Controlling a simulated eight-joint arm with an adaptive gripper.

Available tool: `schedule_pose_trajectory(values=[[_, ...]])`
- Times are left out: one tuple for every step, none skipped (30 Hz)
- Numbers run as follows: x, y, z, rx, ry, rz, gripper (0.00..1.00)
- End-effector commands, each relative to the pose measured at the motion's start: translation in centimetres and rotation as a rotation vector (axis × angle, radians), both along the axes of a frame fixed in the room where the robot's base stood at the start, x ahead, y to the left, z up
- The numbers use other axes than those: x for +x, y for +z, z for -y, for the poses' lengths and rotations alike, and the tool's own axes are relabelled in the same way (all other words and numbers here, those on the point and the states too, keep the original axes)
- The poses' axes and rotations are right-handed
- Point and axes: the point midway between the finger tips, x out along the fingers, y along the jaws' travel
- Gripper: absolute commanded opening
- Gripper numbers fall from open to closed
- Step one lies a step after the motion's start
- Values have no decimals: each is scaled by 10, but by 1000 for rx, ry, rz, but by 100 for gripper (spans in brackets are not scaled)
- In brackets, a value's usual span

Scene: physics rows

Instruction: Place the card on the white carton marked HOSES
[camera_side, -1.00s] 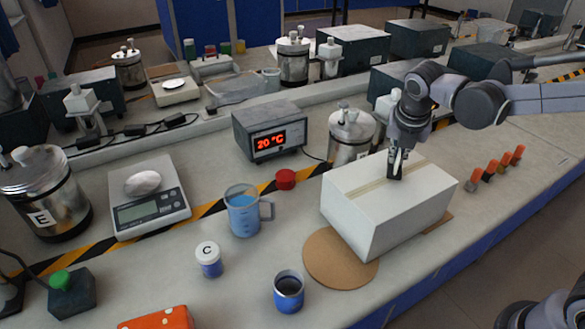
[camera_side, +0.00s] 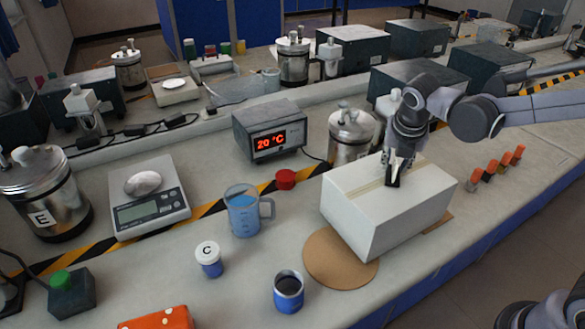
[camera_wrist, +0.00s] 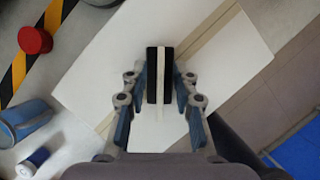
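The white carton (camera_side: 350,205) is a large closed box with a tan tape strip along its top; no HOSES lettering can be read on its visible faces. It also fills the middle of the wrist view (camera_wrist: 100,85). My gripper (camera_side: 393,180) points down over the carton's top, its dark fingertips close to the tape strip. In the wrist view, my gripper (camera_wrist: 160,75) has its black pads close together on a thin pale strip, seemingly the card (camera_wrist: 160,110) seen edge-on. The card's face is hidden, and whether its lower edge touches the carton cannot be told.
A round brown mat (camera_side: 325,262) shows at the carton's front left. A blue jug (camera_side: 243,215), a jar marked C (camera_side: 209,262) and a blue cup (camera_side: 288,294) stand left of it. A steel vessel (camera_side: 350,150) is behind. Several orange-topped pieces (camera_side: 490,170) line the right.

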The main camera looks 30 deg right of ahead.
Motion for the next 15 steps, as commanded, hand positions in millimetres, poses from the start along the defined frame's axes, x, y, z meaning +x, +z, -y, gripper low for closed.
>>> schedule_pose_trajectory(values=[[0, 0, 0, 0, 0, 0, 28], [0, 1, 0, 0, 0, 0, 28], [0, 2, 0, 0, 0, 0, 28], [0, 4, 0, 0, 0, 0, 28], [-1, 6, -1, 0, 1, 0, 28], [-2, 9, -2, 0, 1, 0, 28], [-3, 12, -3, 0, 2, 0, 28], [-4, 16, -4, 0, 2, 0, 28], [-5, 21, -5, 0, 2, 0, 28], [-7, 26, -7, 0, 1, 0, 28], [-8, 30, -8, 0, 1, 0, 28], [-10, 37, -10, 0, 1, 0, 28], [-11, 41, -12, 0, 2, 0, 28], [-12, 46, -13, 1, 3, 1, 28], [-14, 52, -15, 1, 3, 1, 28]])
